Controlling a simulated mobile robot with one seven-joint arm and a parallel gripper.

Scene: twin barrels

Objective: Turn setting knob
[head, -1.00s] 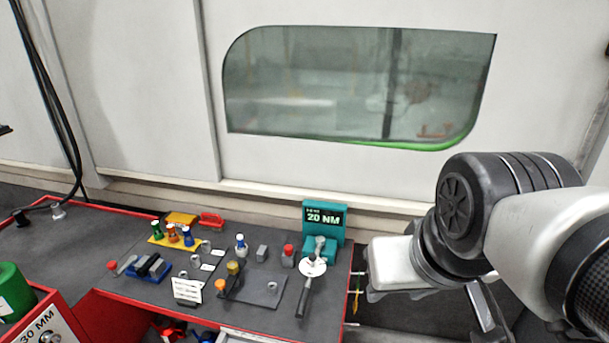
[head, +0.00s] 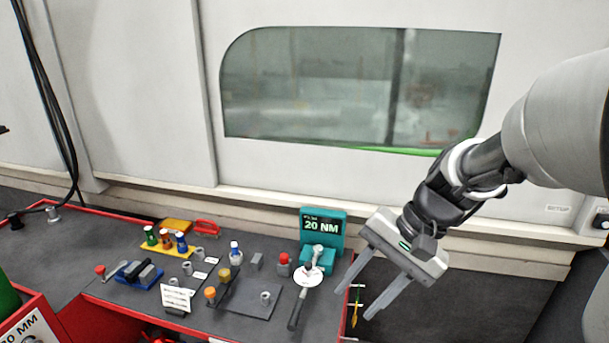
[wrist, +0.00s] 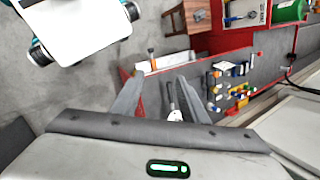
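A small white panel with a dark round knob-like part (head: 600,222) sits on the wall at the far right of the head view, cut by the picture edge. A label reading "SETUP" (head: 558,208) is left of it. I cannot tell whether this is the setting knob. A teal device (head: 322,222) reading "20 NM" stands at the bench's back right corner. A wrench-like tool with a dark handle (head: 297,310) and a white disc (head: 308,277) lies before it. My gripper (head: 353,303) is open and empty, right of the tool, fingers pointing down-left. The wrist view shows it (wrist: 160,76) too.
The red-edged bench (head: 130,318) holds several coloured bottles, blocks and small parts left of the tool. A machine wall with a window (head: 320,90) stands behind. Dark cables (head: 50,95) hang at the left. The floor right of the bench looks clear.

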